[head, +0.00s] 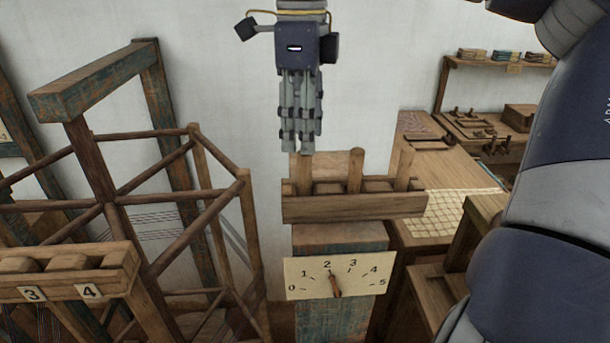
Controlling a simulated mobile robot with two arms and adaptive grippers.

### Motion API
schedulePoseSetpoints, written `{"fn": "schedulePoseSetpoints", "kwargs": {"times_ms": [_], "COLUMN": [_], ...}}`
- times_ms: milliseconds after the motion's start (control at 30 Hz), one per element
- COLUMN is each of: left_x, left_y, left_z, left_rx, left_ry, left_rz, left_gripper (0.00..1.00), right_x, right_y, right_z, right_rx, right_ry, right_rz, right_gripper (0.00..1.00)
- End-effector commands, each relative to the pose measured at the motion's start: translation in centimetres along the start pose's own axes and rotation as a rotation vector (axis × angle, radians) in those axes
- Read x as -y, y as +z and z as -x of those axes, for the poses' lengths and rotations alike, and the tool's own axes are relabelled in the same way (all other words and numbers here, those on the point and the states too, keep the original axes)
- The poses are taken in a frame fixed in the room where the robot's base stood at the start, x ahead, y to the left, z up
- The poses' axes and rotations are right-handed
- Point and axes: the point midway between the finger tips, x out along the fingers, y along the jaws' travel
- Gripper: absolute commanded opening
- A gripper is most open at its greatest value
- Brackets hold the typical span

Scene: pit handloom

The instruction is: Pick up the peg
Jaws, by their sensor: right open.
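A wooden peg rack (350,208) stands on a worn, green-tinged block in the middle of the head view. Upright wooden pegs stand in it: a left peg (303,172), a middle peg (355,170) and a right peg (404,165). My right gripper (298,147) points straight down, just above or in front of the left peg's top. It is open and holds nothing. Its fingers look close together from this side, and I cannot tell whether they touch the peg. My left gripper is not in view.
A dial board (318,277) numbered 0 to 5 is on the block below the rack. A wooden loom frame (110,200) and a numbered box (65,275) stand at left. A workbench (435,175) and a shelf (500,64) with small items are at right.

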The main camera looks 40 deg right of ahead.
Motion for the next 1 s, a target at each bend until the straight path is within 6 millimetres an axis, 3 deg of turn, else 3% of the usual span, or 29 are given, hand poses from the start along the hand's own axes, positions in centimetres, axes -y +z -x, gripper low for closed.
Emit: {"fn": "schedulePoseSetpoints", "kwargs": {"times_ms": [333,633,933,1000], "left_x": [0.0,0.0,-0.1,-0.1], "left_y": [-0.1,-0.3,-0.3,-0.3], "left_z": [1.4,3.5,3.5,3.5], "left_rx": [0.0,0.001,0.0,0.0], "left_ry": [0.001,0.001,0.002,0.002], "left_rz": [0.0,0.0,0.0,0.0], "left_gripper": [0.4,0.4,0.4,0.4], "right_x": [0.0,0.1,0.1,0.1], "right_y": [-0.1,-0.4,-0.4,-0.4], "right_z": [-2.4,-6.1,-6.8,-6.8], "right_rx": [0.001,0.002,0.005,0.005], "right_ry": [0.004,0.005,0.002,0.002], "right_rz": [0.001,0.0,-0.002,-0.001], "right_gripper": [0.42,0.42,0.42,0.26]}}
